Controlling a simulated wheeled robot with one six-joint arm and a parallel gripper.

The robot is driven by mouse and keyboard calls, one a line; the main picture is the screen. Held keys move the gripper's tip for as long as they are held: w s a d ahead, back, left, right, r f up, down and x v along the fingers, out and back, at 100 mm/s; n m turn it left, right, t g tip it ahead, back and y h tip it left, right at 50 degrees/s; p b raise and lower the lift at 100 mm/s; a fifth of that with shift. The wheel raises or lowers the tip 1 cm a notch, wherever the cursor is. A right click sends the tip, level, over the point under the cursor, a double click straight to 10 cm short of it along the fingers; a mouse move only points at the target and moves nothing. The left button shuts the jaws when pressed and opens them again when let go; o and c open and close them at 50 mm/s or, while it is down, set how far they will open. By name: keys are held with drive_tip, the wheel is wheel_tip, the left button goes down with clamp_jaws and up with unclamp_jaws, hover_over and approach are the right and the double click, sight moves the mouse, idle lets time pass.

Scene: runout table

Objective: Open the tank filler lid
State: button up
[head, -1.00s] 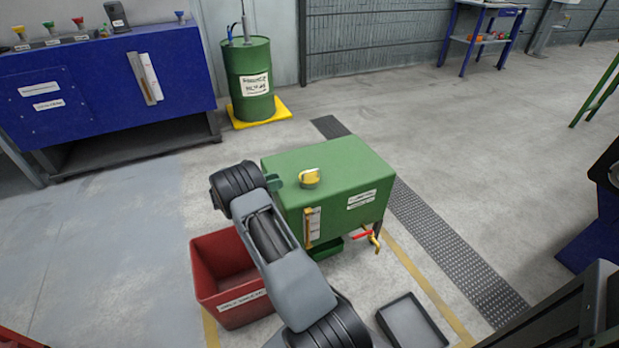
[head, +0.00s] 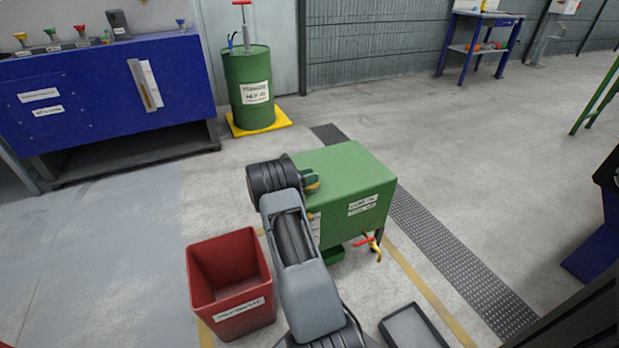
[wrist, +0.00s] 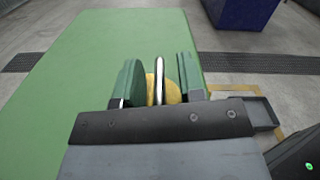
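The green tank (head: 350,170) stands on the floor, its flat top also filling much of the wrist view (wrist: 90,60). The yellow filler lid (head: 313,187) is mostly hidden behind my gripper (head: 309,178) in the head view. In the wrist view, part of the yellow lid (wrist: 172,92) and an upright metallic bar (wrist: 158,78) on it show between the green fingers of my gripper (wrist: 160,78). The fingers are apart, one on each side of the bar, with visible gaps. The lid looks closed, though its underside is hidden.
A red bin (head: 228,280) stands left of the tank, close to my arm. A tap with a red handle (head: 364,241) sticks out of the tank front. A grey tray (head: 413,328) lies on the floor in front. A green drum (head: 249,85) stands behind.

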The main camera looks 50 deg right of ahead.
drive_tip(key=shift+c, duration=0.2)
drive_tip(key=shift+f, duration=0.1)
clamp_jaws()
